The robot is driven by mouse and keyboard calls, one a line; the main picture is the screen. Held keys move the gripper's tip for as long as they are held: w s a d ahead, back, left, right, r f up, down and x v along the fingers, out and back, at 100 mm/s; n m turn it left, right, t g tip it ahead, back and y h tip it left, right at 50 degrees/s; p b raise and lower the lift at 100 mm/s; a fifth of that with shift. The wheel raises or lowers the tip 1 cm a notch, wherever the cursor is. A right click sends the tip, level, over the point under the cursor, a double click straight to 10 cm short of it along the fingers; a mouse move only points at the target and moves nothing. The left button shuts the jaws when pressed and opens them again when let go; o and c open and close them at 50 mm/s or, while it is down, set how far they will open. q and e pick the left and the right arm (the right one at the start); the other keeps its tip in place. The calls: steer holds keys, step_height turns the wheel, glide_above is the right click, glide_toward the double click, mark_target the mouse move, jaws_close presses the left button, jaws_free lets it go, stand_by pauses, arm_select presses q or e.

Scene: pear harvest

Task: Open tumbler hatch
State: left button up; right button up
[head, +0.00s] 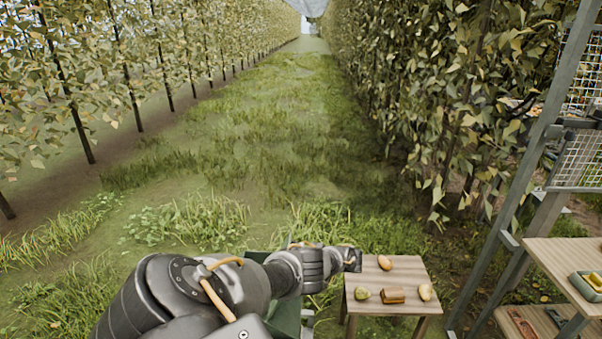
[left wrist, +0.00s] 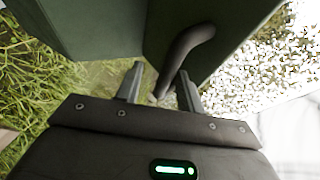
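A dark green box-like body shows in the left wrist view (left wrist: 90,28), with a second green panel (left wrist: 235,25) meeting it. A dark curved handle (left wrist: 188,45) stands out from it. My left gripper (left wrist: 160,86) is open, and the handle's lower end shows between its fingers, closer to the right one. I cannot tell whether they touch. In the head view my left arm reaches right, and a strip of green body (head: 290,318) shows behind it, mostly hidden. Whether this is the tumbler and which part is its hatch is unclear. My right gripper is not in view.
A small wooden table (head: 375,305) holds several fruits and a brown block (head: 393,296). At right stands a grey frame (head: 530,165) with wire mesh (head: 583,75) and a wooden shelf (head: 550,258) bearing a tray (head: 588,285). The grass lane (head: 250,120) between tree rows is clear.

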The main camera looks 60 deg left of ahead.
arm_select(q)
steer(key=v, duration=1)
steer(key=shift+w+d, duration=0.2)
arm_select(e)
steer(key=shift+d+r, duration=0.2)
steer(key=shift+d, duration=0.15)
